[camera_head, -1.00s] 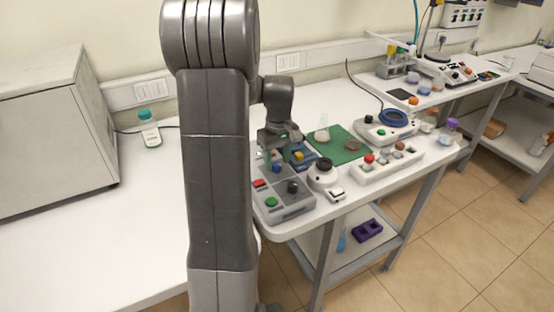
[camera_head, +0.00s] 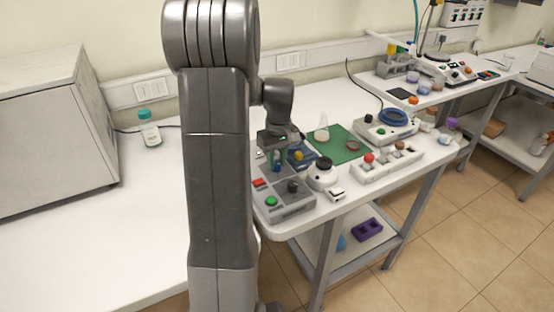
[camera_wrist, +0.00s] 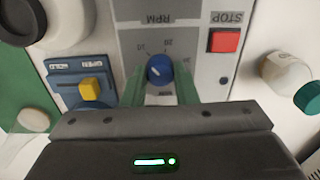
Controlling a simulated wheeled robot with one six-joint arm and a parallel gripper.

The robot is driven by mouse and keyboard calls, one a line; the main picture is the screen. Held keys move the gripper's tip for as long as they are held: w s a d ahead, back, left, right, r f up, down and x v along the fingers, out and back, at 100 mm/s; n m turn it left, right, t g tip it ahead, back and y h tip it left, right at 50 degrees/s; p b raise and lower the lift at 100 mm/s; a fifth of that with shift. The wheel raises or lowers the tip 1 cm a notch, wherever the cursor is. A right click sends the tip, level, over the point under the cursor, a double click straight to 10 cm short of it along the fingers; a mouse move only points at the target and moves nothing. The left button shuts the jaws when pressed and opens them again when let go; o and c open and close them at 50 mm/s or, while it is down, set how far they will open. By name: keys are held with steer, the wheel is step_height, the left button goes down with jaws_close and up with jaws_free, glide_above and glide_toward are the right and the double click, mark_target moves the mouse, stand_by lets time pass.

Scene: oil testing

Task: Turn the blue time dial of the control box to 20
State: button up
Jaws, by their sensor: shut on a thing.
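The grey control box (camera_head: 297,206) stands near the table's left end, with a red STOP button, a green button and a black knob. A short pale mark on the dial is too small to read surely.
The red STOP button (camera_wrist: 225,40) is right of the dial in the wrist view. A blue device with a yellow slider (camera_wrist: 91,88) is at left. A green mat (camera_head: 343,148) is behind.

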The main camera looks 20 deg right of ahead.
mark_target(278, 163)
steer(key=m, duration=0.5)
steer(key=shift+m, duration=0.3)
steer(key=m, duration=0.5)
steer(key=shift+m, duration=0.4)
steer(key=o, duration=1)
steer(key=shift+r, duration=0.1)
step_height(278, 163, up, 14)
steer(key=shift+s+d, duration=0.15)
steer(key=shift+s, duration=0.05)
